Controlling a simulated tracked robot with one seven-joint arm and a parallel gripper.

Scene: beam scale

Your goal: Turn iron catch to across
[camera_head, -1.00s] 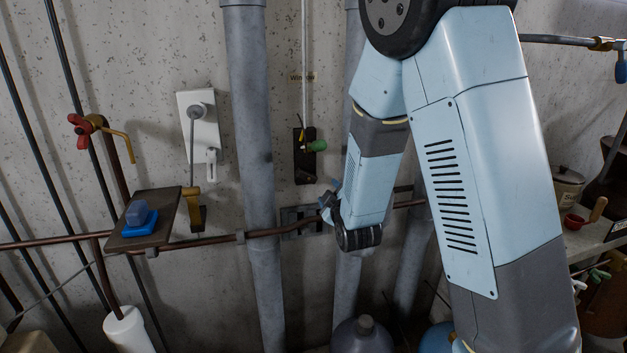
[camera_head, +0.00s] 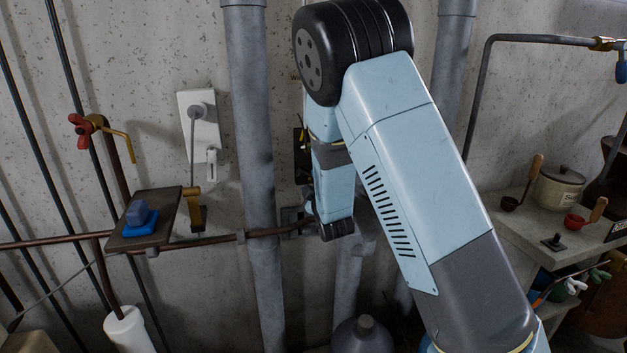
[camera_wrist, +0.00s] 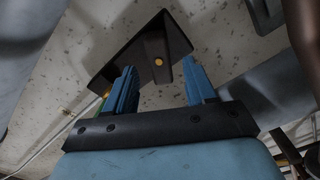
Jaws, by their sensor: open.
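In the wrist view my gripper (camera_wrist: 160,88) is open, its two blue fingers apart with nothing seen between their tips but a dark plate (camera_wrist: 145,52) behind. The plate has a brass-coloured round stud (camera_wrist: 158,61) between the finger lines. I cannot tell for sure which part is the iron catch, or how it is turned. A bit of green (camera_wrist: 104,102) shows beside the left finger. In the head view my arm hides the gripper and most of the dark wall plate (camera_head: 300,160). Contact is not clear.
A thick grey pipe (camera_head: 255,120) stands left of my arm. A brown pipe (camera_head: 205,241) runs across the wall. A small tilted shelf (camera_head: 165,205) holds a blue item (camera_head: 137,218). A white plate (camera_head: 198,135) is above. A shelf with pots (camera_head: 560,187) is at right.

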